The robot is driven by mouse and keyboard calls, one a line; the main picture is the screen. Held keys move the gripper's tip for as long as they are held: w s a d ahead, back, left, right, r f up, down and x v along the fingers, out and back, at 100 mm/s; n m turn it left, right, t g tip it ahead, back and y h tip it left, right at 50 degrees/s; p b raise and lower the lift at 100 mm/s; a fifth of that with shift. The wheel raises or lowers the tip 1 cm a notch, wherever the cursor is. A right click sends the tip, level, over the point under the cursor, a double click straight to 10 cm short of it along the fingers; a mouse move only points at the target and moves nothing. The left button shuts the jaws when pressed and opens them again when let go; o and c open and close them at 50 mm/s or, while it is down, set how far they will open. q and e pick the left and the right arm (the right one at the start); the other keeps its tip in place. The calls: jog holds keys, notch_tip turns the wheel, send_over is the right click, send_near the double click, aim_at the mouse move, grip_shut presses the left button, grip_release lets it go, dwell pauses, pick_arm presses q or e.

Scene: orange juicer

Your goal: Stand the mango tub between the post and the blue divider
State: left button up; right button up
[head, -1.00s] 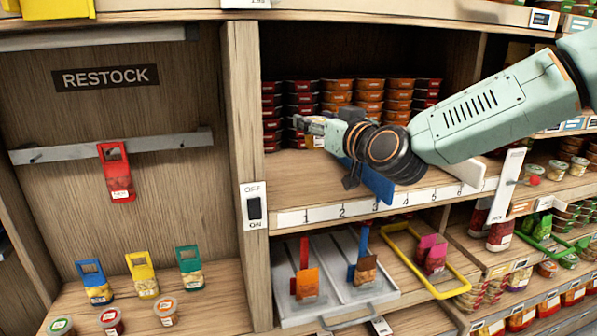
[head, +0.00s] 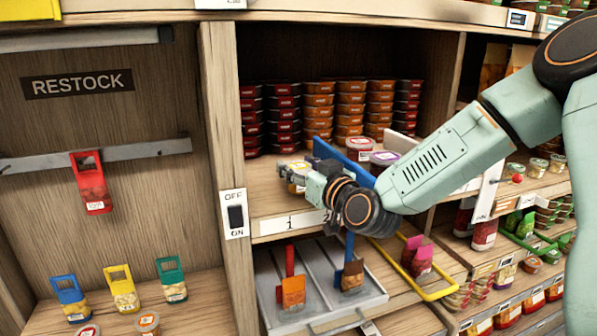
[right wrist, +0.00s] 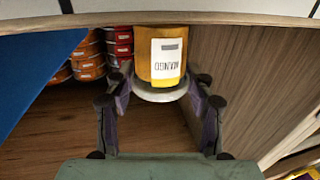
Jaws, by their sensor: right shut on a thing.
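The mango tub (right wrist: 168,58), orange-yellow with a white label, is held by my right gripper (right wrist: 160,105). In the head view the tub (head: 297,178) is partly hidden by that gripper (head: 296,174). It is over the upper shelf, between the wooden post (head: 222,130) on the left and the blue divider (head: 345,165) on the right. The right wrist view shows the blue divider (right wrist: 35,75) on the left and a wood wall (right wrist: 255,75) on the right, both apart from the tub. I cannot tell whether the tub touches the shelf. My left gripper is out of view.
Stacked red and orange tubs (head: 320,110) stand at the back. Loose tubs (head: 360,147) stand right of the divider. An OFF/ON switch (head: 235,215) is on the post. A grey tray (head: 325,310) with tagged packs sits below. Shelf behind the tub is clear.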

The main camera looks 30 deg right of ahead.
jog(key=shift+f, duration=0.3)
jog(key=shift+w+a, duration=0.1)
jog(key=shift+a, duration=0.1)
jog(key=shift+f, duration=0.1)
jog(key=o, duration=0.7)
jog(key=shift+f, duration=0.1)
jog(key=o, duration=0.5)
jog(key=shift+d, duration=0.2)
jog(key=shift+c, duration=0.2)
jog(key=shift+a, duration=0.15)
jog(key=shift+r, duration=0.25)
